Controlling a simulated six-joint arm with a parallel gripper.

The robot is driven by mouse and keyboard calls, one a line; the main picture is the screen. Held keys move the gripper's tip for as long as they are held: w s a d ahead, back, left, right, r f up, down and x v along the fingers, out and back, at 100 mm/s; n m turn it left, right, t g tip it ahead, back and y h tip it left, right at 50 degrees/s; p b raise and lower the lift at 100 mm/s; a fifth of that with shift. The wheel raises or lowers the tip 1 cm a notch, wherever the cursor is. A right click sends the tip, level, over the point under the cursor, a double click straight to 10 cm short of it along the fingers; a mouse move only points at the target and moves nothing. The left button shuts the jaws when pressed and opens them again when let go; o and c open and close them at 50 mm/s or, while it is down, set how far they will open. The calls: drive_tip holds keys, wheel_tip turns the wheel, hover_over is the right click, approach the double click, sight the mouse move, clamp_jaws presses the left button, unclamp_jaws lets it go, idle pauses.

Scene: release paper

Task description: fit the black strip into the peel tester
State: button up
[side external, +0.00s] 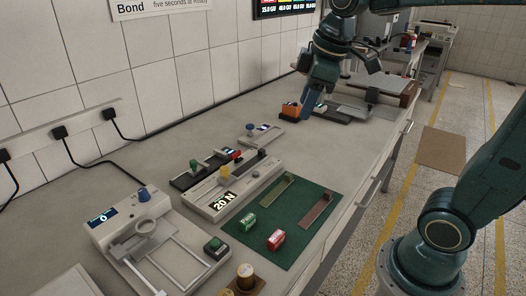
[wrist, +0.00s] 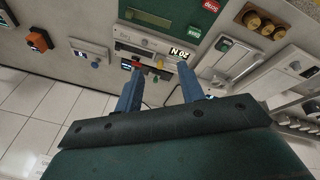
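My gripper (side external: 312,108) is at the far part of the bench in the side view. In the wrist view its two blue fingers (wrist: 160,78) stand wide apart with nothing held between them. The pale instrument with the "20 N" label (side external: 224,203), which looks like the peel tester, stands beside the green mat; it also shows beyond the fingers in the wrist view (wrist: 128,46). An olive strip (side external: 277,191) and a brownish strip (side external: 317,211) lie apart on the mat. I cannot make out for certain which piece is the black strip.
The green mat (side external: 262,238) also carries a green block (side external: 247,222) and a red block (side external: 276,240). A dark device with a green knob (side external: 193,164) stands behind the tester. A large pale machine (side external: 130,222) is at the front left.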

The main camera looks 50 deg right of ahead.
drive_tip(key=s+a+f+m+t, duration=0.1)
drive_tip(key=s+f+m, duration=0.1)
drive_tip(key=s, duration=0.4)
drive_tip(key=s+a+f+m, duration=0.2)
drive_tip(key=s+m, duration=0.2)
drive_tip(key=s, duration=0.3)
drive_tip(key=shift+t, duration=0.4)
drive_tip(key=shift+a+f, duration=0.1)
idle(0.4)
